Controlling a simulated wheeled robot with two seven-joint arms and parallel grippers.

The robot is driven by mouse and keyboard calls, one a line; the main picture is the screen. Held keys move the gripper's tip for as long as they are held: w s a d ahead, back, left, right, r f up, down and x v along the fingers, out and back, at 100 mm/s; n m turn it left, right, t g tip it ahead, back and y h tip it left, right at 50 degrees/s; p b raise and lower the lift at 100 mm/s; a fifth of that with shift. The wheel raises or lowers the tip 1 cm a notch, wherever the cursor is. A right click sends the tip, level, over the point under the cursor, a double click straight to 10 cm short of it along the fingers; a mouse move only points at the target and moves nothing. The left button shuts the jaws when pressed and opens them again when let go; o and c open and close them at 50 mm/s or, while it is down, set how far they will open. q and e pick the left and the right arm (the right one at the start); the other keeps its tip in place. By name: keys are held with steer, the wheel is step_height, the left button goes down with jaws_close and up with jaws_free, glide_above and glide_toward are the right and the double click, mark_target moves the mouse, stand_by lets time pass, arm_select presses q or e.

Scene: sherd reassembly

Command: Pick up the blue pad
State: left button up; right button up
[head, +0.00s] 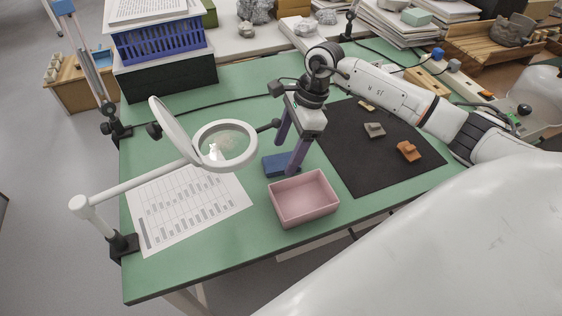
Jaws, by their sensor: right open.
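The blue pad (270,167) lies on the green table, just behind the pink tray (304,222). My right gripper (284,160) points down at the pad with its two purple fingers apart. One finger stands in front of the pad's right part and hides some of it. The other finger comes down at the pad's back side. I cannot tell whether either finger touches the pad. My left gripper is not in view.
A ring magnifier (226,125) on a white arm stands left of the pad, above a printed sheet (190,208). A black mat (352,165) with several sherds lies to the right. A blue crate (160,43) stands at the back left.

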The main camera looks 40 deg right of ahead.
mark_target(281, 164)
steer(key=shift+x, duration=1.2)
steer(key=shift+w, duration=0.1)
steer(key=shift+f+b, duration=0.25)
steer(key=shift+b, duration=0.05)
steer(key=c, duration=1.1)
steer(key=shift+r, duration=0.15)
